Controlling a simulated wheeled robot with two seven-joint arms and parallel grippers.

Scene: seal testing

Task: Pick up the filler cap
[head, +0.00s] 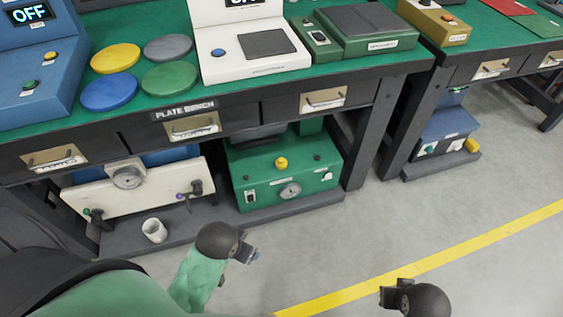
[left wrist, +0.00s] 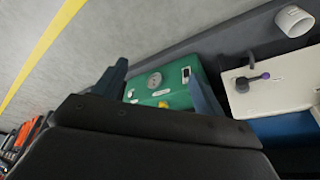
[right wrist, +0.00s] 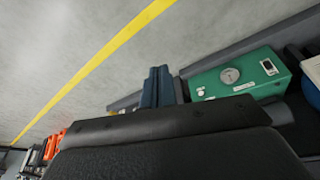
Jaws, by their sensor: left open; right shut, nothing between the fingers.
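A yellow round knob (head: 281,162), which looks like the filler cap, sits on top of the green box unit (head: 262,185) on the low shelf under the plate bench. It also shows in the left wrist view (left wrist: 164,105), between my fingers in the picture but farther off. My left gripper (head: 252,255) is open and empty, in front of the shelf and apart from the cap. My right gripper (head: 388,296) is shut and empty over the floor at lower right; its closed fingers also show in the right wrist view (right wrist: 158,87). The cap cannot be made out there.
A cream unit (head: 135,195) with a gauge and a white cup (head: 154,230) are left of the green unit. The bench top (head: 190,97) overhangs the shelf. A blue unit (head: 445,132) with a yellow part stands at right. The floor in front is clear.

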